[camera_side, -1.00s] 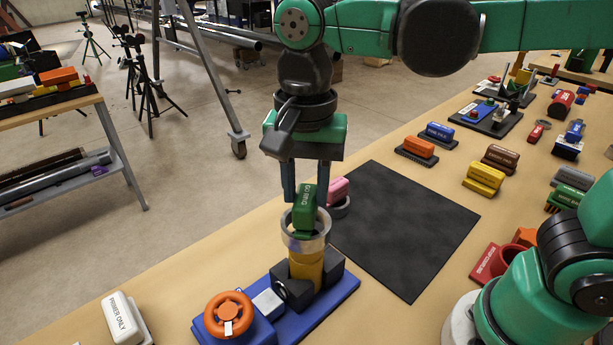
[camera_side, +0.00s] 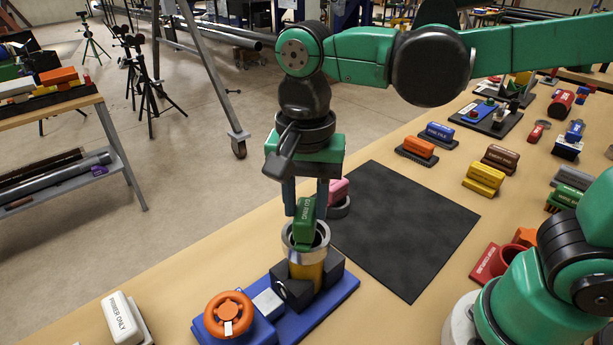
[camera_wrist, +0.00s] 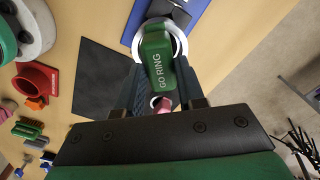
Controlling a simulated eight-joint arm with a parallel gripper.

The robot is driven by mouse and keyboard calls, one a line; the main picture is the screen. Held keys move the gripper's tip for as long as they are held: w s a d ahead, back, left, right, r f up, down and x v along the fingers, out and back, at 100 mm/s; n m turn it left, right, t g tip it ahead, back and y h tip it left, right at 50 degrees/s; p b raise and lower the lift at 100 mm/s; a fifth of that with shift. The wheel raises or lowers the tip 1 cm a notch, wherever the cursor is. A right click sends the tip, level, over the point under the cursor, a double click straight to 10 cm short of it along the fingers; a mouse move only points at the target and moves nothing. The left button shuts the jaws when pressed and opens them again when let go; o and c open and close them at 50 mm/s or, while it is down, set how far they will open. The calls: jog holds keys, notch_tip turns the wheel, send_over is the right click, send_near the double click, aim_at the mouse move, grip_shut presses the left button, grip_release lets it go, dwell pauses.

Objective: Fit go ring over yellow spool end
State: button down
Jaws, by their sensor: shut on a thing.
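The go ring is a grey ring (camera_side: 293,243) with a green handle marked GO RING (camera_side: 305,222). My gripper (camera_side: 306,202) is shut on the green handle, which tilts a little in the side view. The yellow spool (camera_side: 306,271) stands upright in a black cradle on a blue base. The ring sits at the top end of the spool and seems to be around it; how far down it reaches is hard to tell. In the wrist view the handle (camera_wrist: 166,68) lies between my fingers and hides part of the ring (camera_wrist: 181,45).
The blue base (camera_side: 344,291) carries an orange handwheel (camera_side: 228,314) at its left. A pink-handled piece (camera_side: 338,192) stands close behind the ring. A black mat (camera_side: 400,235) lies clear to the right. A white PRIMER ONLY block (camera_side: 122,318) is at front left.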

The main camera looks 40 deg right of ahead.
aim_at(306, 209)
jog(key=shift+f, duration=0.5)
jog(key=shift+c, duration=2.3)
grip_release()
jog(key=shift+r, duration=2.45)
jog(key=shift+r, duration=0.15)
notch_tip(306, 209, up, 5)
jog(key=d+f+n+t, duration=0.7)
jog(key=d+f+n, duration=0.3)
jog(key=d, duration=0.1)
jog(key=shift+w+f, duration=0.35)
jog(key=shift+f, duration=0.05)
